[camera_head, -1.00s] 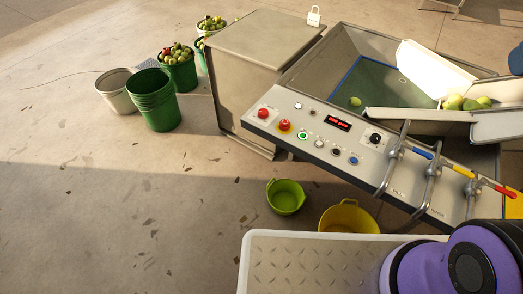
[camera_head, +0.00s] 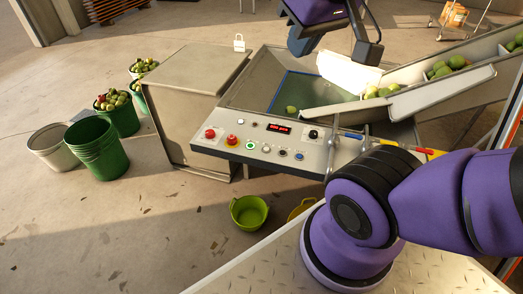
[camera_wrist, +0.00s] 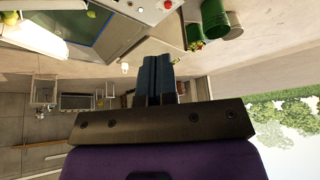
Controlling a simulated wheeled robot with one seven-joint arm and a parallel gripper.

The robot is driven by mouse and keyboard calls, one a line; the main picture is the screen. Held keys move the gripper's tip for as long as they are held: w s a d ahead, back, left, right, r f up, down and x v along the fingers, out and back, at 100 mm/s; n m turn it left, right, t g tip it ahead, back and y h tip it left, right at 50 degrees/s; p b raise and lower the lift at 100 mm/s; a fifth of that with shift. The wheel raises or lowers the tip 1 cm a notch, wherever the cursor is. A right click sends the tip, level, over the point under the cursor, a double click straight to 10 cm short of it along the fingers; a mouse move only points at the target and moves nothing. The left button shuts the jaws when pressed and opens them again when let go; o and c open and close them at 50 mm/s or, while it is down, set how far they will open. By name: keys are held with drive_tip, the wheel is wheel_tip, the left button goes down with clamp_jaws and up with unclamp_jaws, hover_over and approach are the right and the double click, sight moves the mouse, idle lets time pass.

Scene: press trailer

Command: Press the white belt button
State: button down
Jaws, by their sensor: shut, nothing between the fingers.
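The control panel (camera_head: 320,165) slopes along the front of the press hopper. A white button (camera_head: 266,148) sits in its lower row between a green-ringed button (camera_head: 250,145) and a dark button (camera_head: 282,152). A small pale button (camera_head: 240,121) sits in the upper row. The labels are too small to read, so I cannot tell which is the belt button. My gripper (camera_head: 299,52) hangs above and behind the panel, apart from it, over the hopper. Its dark fingers are closed together and empty in the wrist view (camera_wrist: 157,75).
A red button (camera_head: 210,133), a red emergency stop (camera_head: 232,140) and a blue button (camera_head: 299,156) share the panel. A chute (camera_head: 440,95) with green fruit runs right. A metal cabinet (camera_head: 190,85) stands left. Buckets (camera_head: 97,148) stand farther left. A green tub (camera_head: 249,212) lies in front.

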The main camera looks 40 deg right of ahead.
drive_tip(key=n+g+h, duration=0.3)
drive_tip(key=n+h, duration=0.6)
drive_tip(key=n, duration=0.3)
hover_over(267, 150)
wheel_tip(267, 150, down, 39)
drive_tip(key=shift+w+f, duration=0.1)
drive_tip(key=shift+f, duration=0.3)
drive_tip(key=shift+f, duration=4.4)
drive_tip(key=shift+f, duration=0.1)
